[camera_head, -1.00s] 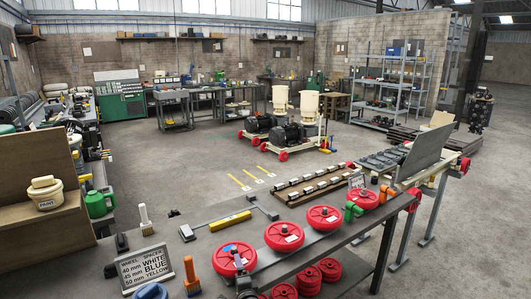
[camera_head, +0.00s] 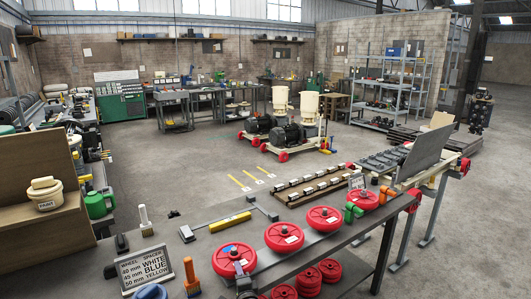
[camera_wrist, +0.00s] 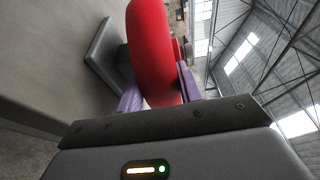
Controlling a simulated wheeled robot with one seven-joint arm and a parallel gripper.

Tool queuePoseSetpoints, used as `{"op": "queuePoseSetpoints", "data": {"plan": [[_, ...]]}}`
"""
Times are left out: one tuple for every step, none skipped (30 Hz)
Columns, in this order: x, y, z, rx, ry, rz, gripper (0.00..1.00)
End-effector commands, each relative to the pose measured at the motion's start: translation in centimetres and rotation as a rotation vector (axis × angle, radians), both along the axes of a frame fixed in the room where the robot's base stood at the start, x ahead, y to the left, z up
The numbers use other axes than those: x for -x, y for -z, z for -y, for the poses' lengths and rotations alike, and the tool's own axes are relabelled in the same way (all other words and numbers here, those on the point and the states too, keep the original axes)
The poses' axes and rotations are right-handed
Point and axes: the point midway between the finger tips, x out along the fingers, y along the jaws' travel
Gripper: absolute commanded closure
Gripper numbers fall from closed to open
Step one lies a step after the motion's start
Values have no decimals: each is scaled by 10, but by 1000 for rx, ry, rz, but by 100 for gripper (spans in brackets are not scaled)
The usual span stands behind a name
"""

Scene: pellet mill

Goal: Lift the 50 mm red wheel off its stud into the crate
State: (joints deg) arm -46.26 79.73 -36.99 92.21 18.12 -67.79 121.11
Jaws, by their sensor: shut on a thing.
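In the wrist view, a red wheel (camera_wrist: 150,40) stands edge-on between the two purple fingers of my gripper (camera_wrist: 159,92). The fingers are shut on it, one on each side. A flat grey plate (camera_wrist: 103,52) lies beyond the wheel; I cannot tell whether the wheel is still on a stud. I cannot make out a crate or which wheel is 50 mm.
A sign (camera_head: 147,269) lists spacers: 40 mm white, 45 mm blue, 50 mm yellow. An orange-handled tool (camera_head: 191,274) and a yellow bar (camera_head: 230,221) are on the bench. More red wheels (camera_head: 329,270) sit below it. Open floor (camera_head: 190,180) lies beyond.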

Motion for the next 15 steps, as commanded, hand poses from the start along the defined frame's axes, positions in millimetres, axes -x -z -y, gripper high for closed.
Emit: {"op": "queuePoseSetpoints", "data": {"plan": [[-1, -3, 0, -2, 0, 6, 96], [-1, -4, 0, -3, 0, 5, 96], [-1, -5, 0, -3, 0, 5, 96], [-1, -6, 0, -3, 0, 5, 96], [-1, -7, 0, -3, 0, 5, 96], [-1, -9, 0, -3, 0, 5, 96], [-1, -10, 0, -3, 0, 5, 96], [-1, -11, 0, -3, 0, 5, 96], [-1, -12, 0, -3, 0, 5, 96], [-1, -13, 0, -3, 0, 5, 96], [-1, -15, 0, -3, 0, 6, 96], [-1, -16, 0, -3, 0, 6, 96], [-1, -17, 0, -3, 0, 6, 96], [-1, -19, 0, -3, 0, 6, 96], [-1, -20, 0, -3, 1, 6, 96]]}}
